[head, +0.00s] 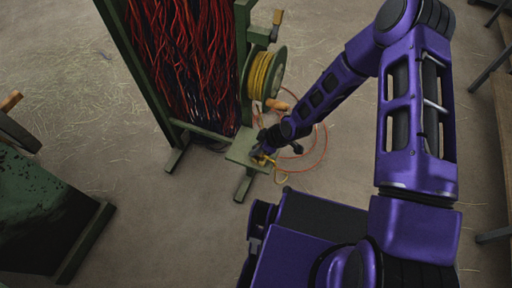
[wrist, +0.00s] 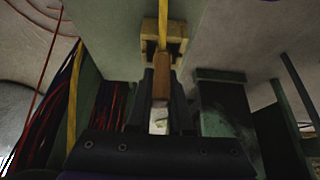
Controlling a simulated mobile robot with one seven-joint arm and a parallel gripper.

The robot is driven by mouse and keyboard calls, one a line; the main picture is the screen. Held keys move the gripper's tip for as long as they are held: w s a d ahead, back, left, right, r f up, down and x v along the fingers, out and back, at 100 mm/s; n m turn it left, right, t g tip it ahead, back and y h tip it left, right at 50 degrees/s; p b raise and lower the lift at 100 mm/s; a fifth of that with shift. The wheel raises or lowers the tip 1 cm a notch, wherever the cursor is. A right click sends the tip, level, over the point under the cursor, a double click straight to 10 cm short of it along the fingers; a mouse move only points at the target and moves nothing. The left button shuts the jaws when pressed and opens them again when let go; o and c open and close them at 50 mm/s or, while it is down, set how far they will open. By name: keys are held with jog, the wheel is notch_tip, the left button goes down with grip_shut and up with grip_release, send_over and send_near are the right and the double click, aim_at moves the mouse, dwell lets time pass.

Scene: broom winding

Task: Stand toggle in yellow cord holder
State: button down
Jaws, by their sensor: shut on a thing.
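In the wrist view, my gripper (wrist: 161,100) is shut on a small brown wooden toggle (wrist: 161,86), held between the fingertips. A yellow cord (wrist: 163,14) lines up with the toggle and passes over a pale wooden block with a notch, which looks like the cord holder (wrist: 176,35). The toggle's far end is close to the block; I cannot tell whether they touch. In the head view, my gripper (head: 260,154) is low over the small green platform (head: 242,150), and the arm hides most of the toggle and holder.
A green frame (head: 143,75) full of red and dark strands stands behind the platform. A spool of yellow cord (head: 262,74) is mounted on its right side. An orange cord (head: 319,157) loops on the floor. A dark green object (head: 45,215) stands at the left. Floor between is open.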

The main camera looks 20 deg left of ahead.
jog(key=shift+d+f, duration=0.15)
jog(key=shift+f, duration=0.35)
jog(key=shift+r, duration=0.35)
jog(key=shift+r+p, duration=0.35)
jog(key=shift+r, duration=0.1)
dwell(0.9)
jog(key=shift+f+b, duration=0.4)
jog(key=shift+f, duration=0.35)
jog(key=c, duration=1.1)
grip_release()
jog(key=shift+p+v, duration=1.9)
jog(key=shift+v, duration=0.8)
jog(key=shift+p+v, duration=1.75)
jog(key=shift+v, duration=1)
